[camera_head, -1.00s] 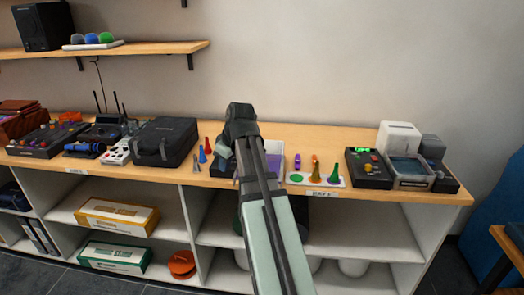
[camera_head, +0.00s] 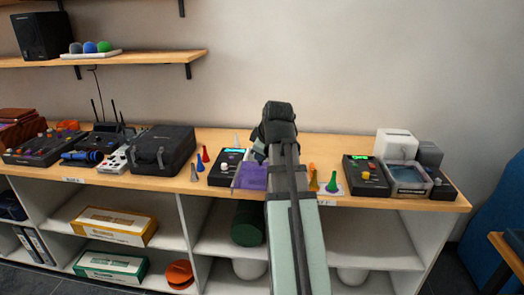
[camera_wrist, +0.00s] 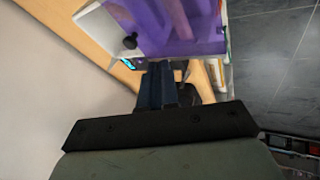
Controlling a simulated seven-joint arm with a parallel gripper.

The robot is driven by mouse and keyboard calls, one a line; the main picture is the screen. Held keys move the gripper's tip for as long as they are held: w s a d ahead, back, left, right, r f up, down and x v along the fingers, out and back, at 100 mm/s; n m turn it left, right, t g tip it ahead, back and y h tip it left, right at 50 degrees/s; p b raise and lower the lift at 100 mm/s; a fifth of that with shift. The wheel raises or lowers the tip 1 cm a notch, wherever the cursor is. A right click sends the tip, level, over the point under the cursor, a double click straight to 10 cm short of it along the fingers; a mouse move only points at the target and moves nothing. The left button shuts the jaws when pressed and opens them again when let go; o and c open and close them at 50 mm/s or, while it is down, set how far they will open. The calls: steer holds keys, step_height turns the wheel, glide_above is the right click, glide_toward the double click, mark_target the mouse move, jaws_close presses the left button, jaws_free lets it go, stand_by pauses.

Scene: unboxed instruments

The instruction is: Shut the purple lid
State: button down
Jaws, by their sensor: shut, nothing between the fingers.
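The translucent purple lid (camera_head: 251,177) shows in the head view just left of my arm, by the shelf's front edge. Its right part is hidden behind the arm, and I cannot tell its exact angle. It also fills the upper middle of the wrist view (camera_wrist: 165,25), close beyond my fingers. A dark instrument with a lit display (camera_head: 230,164) stands beside the lid on its left. My gripper (camera_wrist: 167,85) is shut and empty, its fingertips pointing toward the lid's edge; whether they touch it is unclear. In the head view the gripper is mostly hidden by my wrist.
Small blue and red cones (camera_head: 200,158) stand left of the instrument. Orange and green game pieces (camera_head: 332,182) stand right of my arm, near a dark device with a green display (camera_head: 366,175). A black case (camera_head: 161,150) lies further left. The wall is close behind.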

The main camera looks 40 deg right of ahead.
glide_toward(256, 165)
steer(key=a+f, duration=0.2)
steer(key=shift+s+a+f, duration=0.15)
steer(key=shift+s+a, duration=0.15)
steer(key=shift+a, duration=0.05)
steer(key=shift+w+d+f, duration=0.2)
steer(key=shift+w+d, duration=0.3)
steer(key=shift+d, duration=0.05)
steer(key=shift+w+d+f, duration=0.2)
steer(key=shift+w+d, duration=0.25)
steer(key=shift+d, duration=0.1)
steer(key=shift+w+d+f, duration=0.2)
steer(key=shift+w+d, duration=0.15)
steer(key=shift+d, duration=0.2)
steer(key=w+d, duration=0.9)
steer(key=shift+w+d, duration=0.3)
steer(key=shift+d, duration=0.05)
steer(key=shift+r, duration=0.1)
